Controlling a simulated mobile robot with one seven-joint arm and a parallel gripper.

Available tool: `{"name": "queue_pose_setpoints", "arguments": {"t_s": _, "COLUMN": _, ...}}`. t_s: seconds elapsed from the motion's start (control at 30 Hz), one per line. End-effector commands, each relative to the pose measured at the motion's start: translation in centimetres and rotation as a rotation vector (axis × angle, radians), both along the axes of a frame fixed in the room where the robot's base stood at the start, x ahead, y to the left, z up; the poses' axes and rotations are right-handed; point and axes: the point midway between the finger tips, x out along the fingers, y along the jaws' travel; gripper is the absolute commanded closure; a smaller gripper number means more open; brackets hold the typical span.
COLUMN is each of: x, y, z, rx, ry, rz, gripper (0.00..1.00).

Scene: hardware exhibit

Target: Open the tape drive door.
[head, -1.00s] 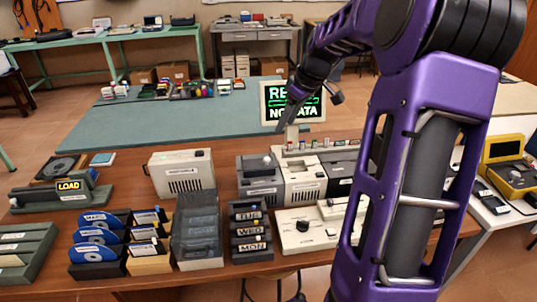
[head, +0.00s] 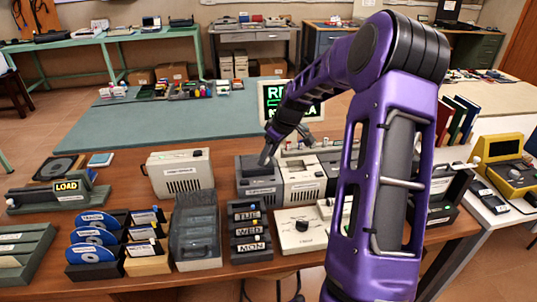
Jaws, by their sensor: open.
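No readable label tells which unit is the tape drive. My gripper (head: 265,160) is at the top of a dark grey box unit (head: 258,187) in the row at the middle of the wooden table. Its fingers point down and are very small in the picture. They cover the spot where a pale knob sits on that unit; whether they touch it, I cannot tell. The fingers hold nothing that I can see. A cream unit (head: 302,180) stands right beside the grey one.
A cream box (head: 180,172) stands to the left. A smoky clear case (head: 197,230), a TUE/WED/MON rack (head: 248,232) and a white panel with a black knob (head: 300,230) stand in front. A sign reading LOAD (head: 67,187) is at the far left. A screen (head: 308,112) stands behind.

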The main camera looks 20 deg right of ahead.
Motion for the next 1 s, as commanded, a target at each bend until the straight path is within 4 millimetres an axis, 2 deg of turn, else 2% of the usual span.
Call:
{"name": "queue_pose_setpoints", "arguments": {"t_s": 0.13, "x": 0.0, "y": -0.02, "z": 0.03, "rx": 0.0, "ry": 0.0, "rz": 0.0, "gripper": 0.43}}
{"name": "queue_pose_setpoints", "arguments": {"t_s": 0.4, "x": 0.0, "y": -0.02, "z": 0.06, "rx": -0.001, "ry": 0.0, "rz": 0.0, "gripper": 0.92}}
{"name": "queue_pose_setpoints", "arguments": {"t_s": 0.47, "x": 0.0, "y": -0.02, "z": 0.06, "rx": -0.001, "ry": 0.0, "rz": 0.0, "gripper": 1.0}}
{"name": "queue_pose_setpoints", "arguments": {"t_s": 1.0, "x": -0.01, "y": -0.03, "z": 0.08, "rx": -0.001, "ry": 0.0, "rz": 0.0, "gripper": 1.0}}
